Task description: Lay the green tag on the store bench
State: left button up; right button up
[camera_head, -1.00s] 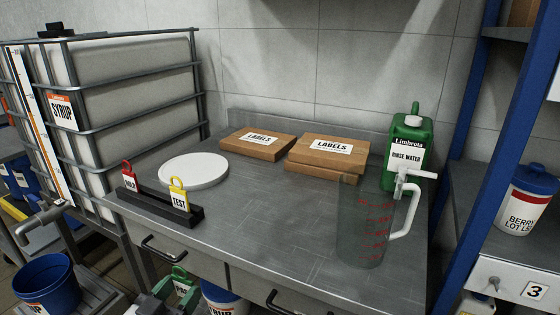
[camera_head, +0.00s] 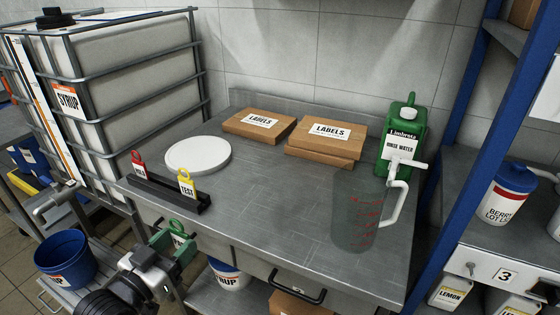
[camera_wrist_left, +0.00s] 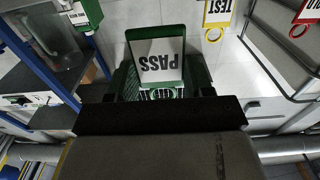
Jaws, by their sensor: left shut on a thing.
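The green tag (camera_head: 178,228) is in my left gripper (camera_head: 175,245), in front of the steel bench's front edge and below its top. In the left wrist view the tag (camera_wrist_left: 158,62) shows a white face reading PASS, upside down in that picture. My left gripper is shut on it; its jaws partly hide the tag. The grey steel bench (camera_head: 275,195) stands beyond the gripper; no sign in view names it the store bench. My right gripper is not in view.
A black rack (camera_head: 165,195) at the bench's front left holds a red tag (camera_head: 138,165) and a yellow TEST tag (camera_head: 187,185). A white disc (camera_head: 198,154), label boxes (camera_head: 258,126), a clear jug (camera_head: 357,215) and a green container (camera_head: 402,140) stand around. The bench's middle is clear.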

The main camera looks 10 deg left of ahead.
pick_arm(q)
jog(key=x, duration=1.4)
jog(key=shift+w+p, duration=0.1)
jog(key=shift+p, duration=0.25)
jog(key=x, duration=0.4)
jog(key=shift+r, duration=0.1)
jog(key=shift+f, duration=0.85)
jog(key=shift+f, duration=0.1)
jog(key=o, duration=0.9)
